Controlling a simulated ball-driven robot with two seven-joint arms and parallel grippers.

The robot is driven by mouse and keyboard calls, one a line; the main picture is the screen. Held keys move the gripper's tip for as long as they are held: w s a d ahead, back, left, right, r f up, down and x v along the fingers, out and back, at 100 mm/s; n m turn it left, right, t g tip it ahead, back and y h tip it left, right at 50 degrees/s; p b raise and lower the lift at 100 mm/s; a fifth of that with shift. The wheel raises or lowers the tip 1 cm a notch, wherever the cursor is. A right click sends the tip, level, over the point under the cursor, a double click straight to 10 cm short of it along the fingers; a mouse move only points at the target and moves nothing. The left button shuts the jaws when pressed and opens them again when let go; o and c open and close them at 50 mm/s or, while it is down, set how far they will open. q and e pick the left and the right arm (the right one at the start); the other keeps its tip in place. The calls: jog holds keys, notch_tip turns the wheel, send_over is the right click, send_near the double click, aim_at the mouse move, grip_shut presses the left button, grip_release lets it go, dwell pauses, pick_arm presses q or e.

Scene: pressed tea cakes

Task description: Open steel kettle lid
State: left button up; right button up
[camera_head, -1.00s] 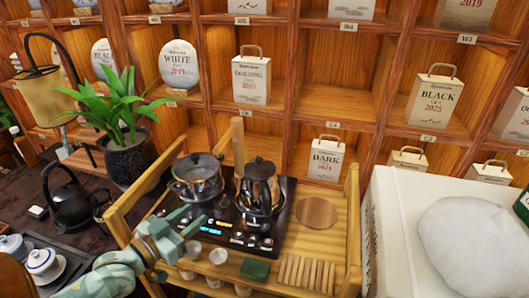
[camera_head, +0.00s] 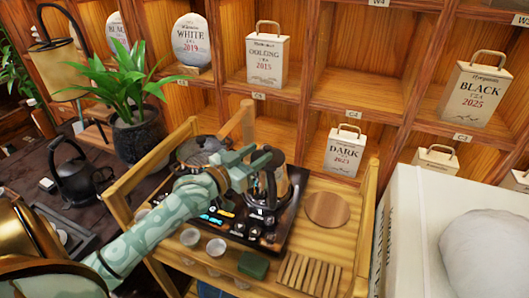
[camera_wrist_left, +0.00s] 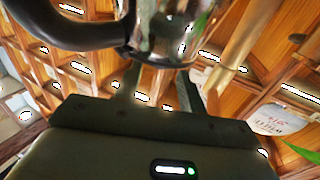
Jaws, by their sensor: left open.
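The steel kettle (camera_head: 284,186) with a black handle stands on the black stove panel (camera_head: 225,228) on the wooden cart. My left gripper (camera_head: 260,166) is open in front of the kettle's upper part and hides much of its lid. I cannot tell whether the fingers touch the kettle. In the left wrist view the shiny kettle body (camera_wrist_left: 160,40) and its dark curved handle (camera_wrist_left: 75,38) fill the top, beyond the open fingers of the left gripper (camera_wrist_left: 160,85). The lid cannot be made out there. My right gripper is not in view.
A round wooden board (camera_head: 327,209), a slatted rack (camera_head: 308,273) and a green block (camera_head: 253,264) lie on the cart (camera_head: 345,245). Cart posts and tea shelves stand behind.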

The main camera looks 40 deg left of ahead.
pick_arm(q)
jog(key=shift+w+d, duration=0.2)
jog(key=shift+w, duration=1.25)
grip_shut()
